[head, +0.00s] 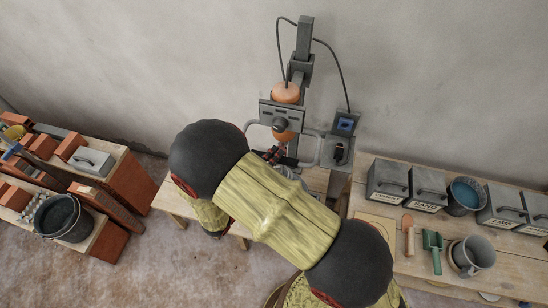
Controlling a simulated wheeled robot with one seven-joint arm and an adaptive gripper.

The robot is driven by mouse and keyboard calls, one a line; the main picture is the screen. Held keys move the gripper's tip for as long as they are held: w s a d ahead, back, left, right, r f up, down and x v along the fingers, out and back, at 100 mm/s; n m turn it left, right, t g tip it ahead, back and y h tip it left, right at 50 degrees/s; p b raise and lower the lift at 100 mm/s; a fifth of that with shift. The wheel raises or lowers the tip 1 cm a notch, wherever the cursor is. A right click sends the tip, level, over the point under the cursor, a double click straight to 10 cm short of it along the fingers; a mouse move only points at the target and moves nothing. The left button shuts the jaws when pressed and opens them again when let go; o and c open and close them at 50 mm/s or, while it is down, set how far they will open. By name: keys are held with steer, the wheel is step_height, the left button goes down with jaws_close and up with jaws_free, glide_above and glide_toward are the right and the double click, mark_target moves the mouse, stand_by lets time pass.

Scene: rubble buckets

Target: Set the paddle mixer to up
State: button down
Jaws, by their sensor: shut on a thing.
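The paddle mixer (285,94) stands at the back wall on a grey upright column (303,40). It has an orange motor body, a grey front plate (283,116) and a bent grey handlebar (313,150) on its sides. Its head sits low on the column, below a grey bracket. My gripper (277,156) is just below the front plate, at the handlebar, and is shut on it. My arm covers most of the gripper and hides the paddle and whatever is beneath it.
A grey control box (345,125) with a blue panel stands right of the mixer. Bricks and a dark bucket (64,218) are at left.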

steer(key=shift+w+a+r, duration=0.1)
steer(key=shift+r, duration=0.25)
steer(key=c, duration=2.1)
jaws_free()
steer(key=o, duration=0.5)
steer(key=shift+f, duration=0.1)
steer(key=v, duration=1.2)
